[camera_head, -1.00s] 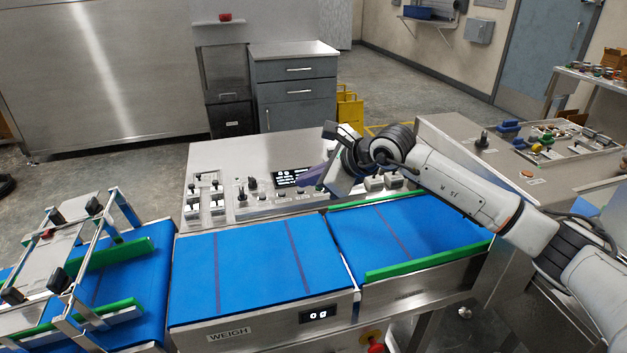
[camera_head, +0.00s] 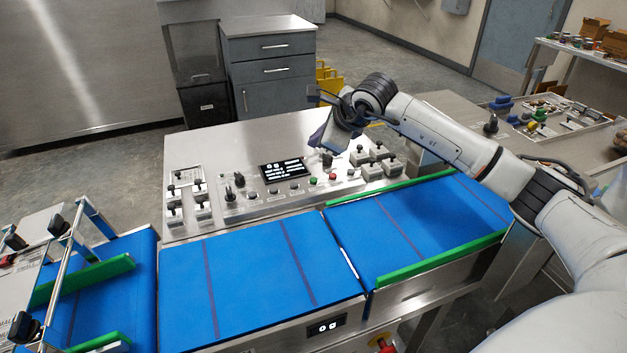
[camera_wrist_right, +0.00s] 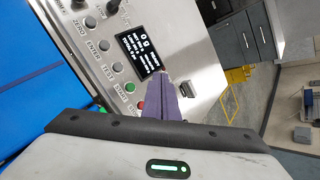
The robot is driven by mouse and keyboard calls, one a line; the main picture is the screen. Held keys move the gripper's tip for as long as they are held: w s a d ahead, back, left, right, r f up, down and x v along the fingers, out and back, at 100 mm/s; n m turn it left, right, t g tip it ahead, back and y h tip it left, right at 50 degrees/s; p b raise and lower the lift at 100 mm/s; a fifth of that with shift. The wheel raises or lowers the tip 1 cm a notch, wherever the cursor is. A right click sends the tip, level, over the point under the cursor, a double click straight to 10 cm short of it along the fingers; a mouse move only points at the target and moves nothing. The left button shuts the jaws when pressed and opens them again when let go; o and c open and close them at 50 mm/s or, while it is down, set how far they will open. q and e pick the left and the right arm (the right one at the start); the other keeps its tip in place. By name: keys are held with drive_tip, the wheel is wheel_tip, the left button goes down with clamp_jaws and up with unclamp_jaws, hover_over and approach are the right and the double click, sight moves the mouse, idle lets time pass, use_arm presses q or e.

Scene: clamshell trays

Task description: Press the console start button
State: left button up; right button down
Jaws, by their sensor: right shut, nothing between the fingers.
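The console (camera_head: 228,150) is a sloped steel panel behind the blue belts, with a dark display (camera_head: 283,170). Below the display is a row of grey buttons, then the green button (camera_head: 313,181) and the red button (camera_head: 332,177). In the right wrist view the green button (camera_wrist_right: 130,87) has a label reading START beside it, and the red button (camera_wrist_right: 141,105) lies close to the fingers. My right gripper (camera_head: 319,140) is shut and empty, up-panel from both buttons in the head view. Its purple fingers (camera_wrist_right: 168,88) point towards the panel beside the display. My left gripper is out of view.
Knobs (camera_head: 235,180) and toggle switches (camera_head: 175,195) stand left on the console; grey switch blocks (camera_head: 370,171) stand right of the red button. A green rail (camera_head: 440,260) edges the right belt (camera_head: 405,235). A metal frame (camera_head: 60,235) stands over the left belt.

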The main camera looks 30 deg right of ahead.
sight(314, 180)
wheel_tip(314, 180, down, 8)
drive_tip(key=b, duration=0.4)
drive_tip(key=shift+b, duration=0.3)
drive_tip(key=shift+f, duration=0.1)
idle(0.6)
idle(0.8)
drive_tip(key=shift+f+b, duration=0.35)
drive_tip(key=shift+b, duration=0.25)
